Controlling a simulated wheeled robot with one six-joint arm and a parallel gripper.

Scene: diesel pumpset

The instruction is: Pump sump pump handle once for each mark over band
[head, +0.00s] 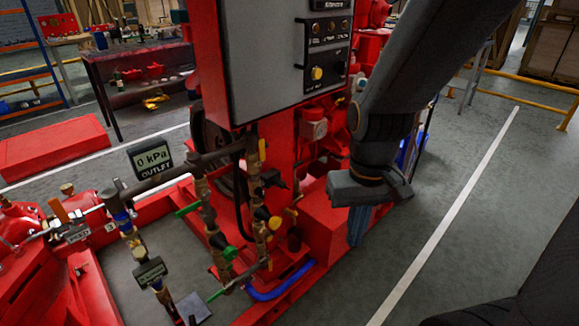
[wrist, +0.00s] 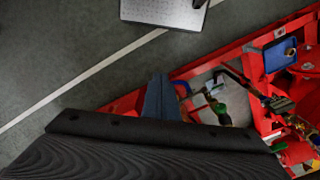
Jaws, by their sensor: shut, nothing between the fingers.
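My gripper (head: 357,228) hangs at the end of my grey arm beside the red pumpset frame, to the right of the valves. Its blue-grey fingers are together and empty. They also show in the wrist view (wrist: 161,98), above the floor next to the red frame (wrist: 228,58). I cannot make out which part is the sump pump handle, nor any band with marks. A small display (head: 151,158) reads 0 kPa with the word OUTLET below. Brass and dark pipework (head: 205,200) carries several valves with green and yellow handles.
A grey-faced control panel (head: 270,65) stands above the pumpset, close to my arm. A blue hose (head: 280,288) curves along the red base. Red tanks (head: 22,232) stand at the left. A red bench (head: 140,60) is behind. The floor (head: 480,200) at right is open.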

